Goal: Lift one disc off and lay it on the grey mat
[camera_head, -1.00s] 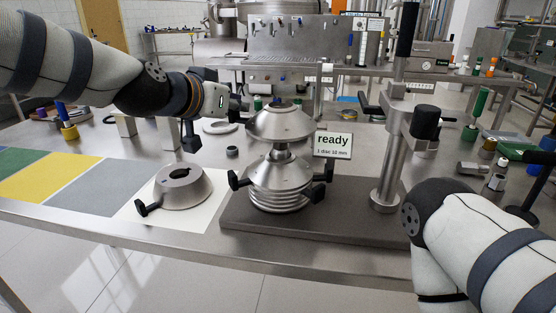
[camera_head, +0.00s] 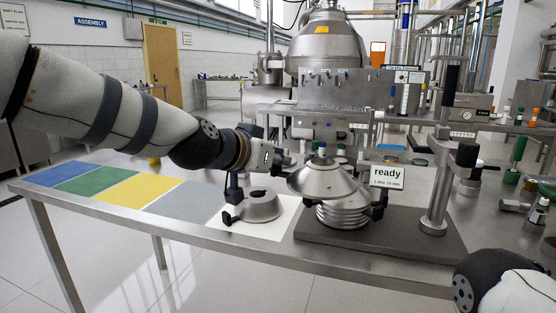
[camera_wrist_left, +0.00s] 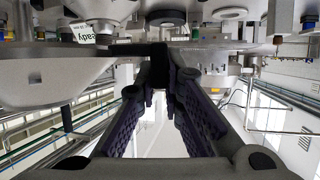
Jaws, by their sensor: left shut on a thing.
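My left gripper (camera_head: 286,172) is shut on the left rim of a grey conical disc (camera_head: 322,184). The disc is roughly level and shows slightly left of the stack (camera_head: 342,217) on its dark base; how far apart they are is hard to tell. The grey mat (camera_head: 185,203) lies bare left of the stack, between the yellow and white mats. My right gripper is out of view; only part of my right arm shows at lower right.
A "ready" sign (camera_head: 387,177) and a steel post (camera_head: 440,190) stand right of the disc. The yellow mat (camera_head: 137,190) is clear.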

